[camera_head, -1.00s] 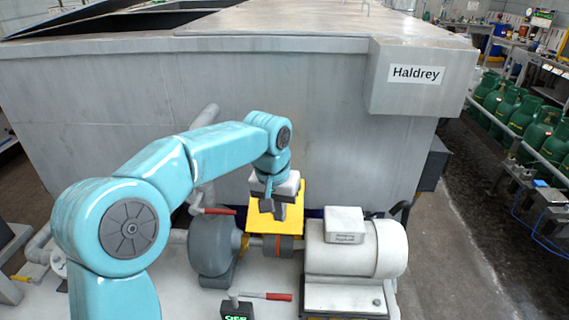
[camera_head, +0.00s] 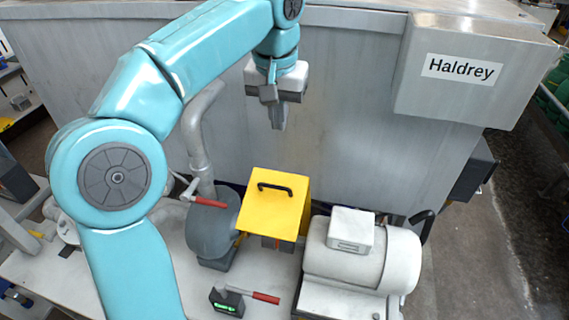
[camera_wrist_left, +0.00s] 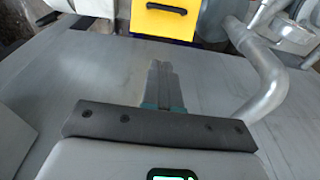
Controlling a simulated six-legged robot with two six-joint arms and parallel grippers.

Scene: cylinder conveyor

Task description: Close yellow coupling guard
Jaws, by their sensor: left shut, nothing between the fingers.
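The yellow coupling guard (camera_head: 270,210) sits between the grey pump and the white motor, with a black handle (camera_head: 276,187) on its yellow face. It hides most of the coupling; a small orange-brown part (camera_head: 275,243) shows below its front edge. I cannot tell whether it is fully down. My left gripper (camera_head: 278,120) is shut and empty, above and behind the guard, apart from it. In the left wrist view the gripper (camera_wrist_left: 163,85) points toward the guard (camera_wrist_left: 165,22), with a gap between them. My right gripper is not in view.
The grey pump (camera_head: 211,235) is left of the guard and the white motor (camera_head: 362,258) is right. A grey pipe (camera_head: 192,135) rises behind.

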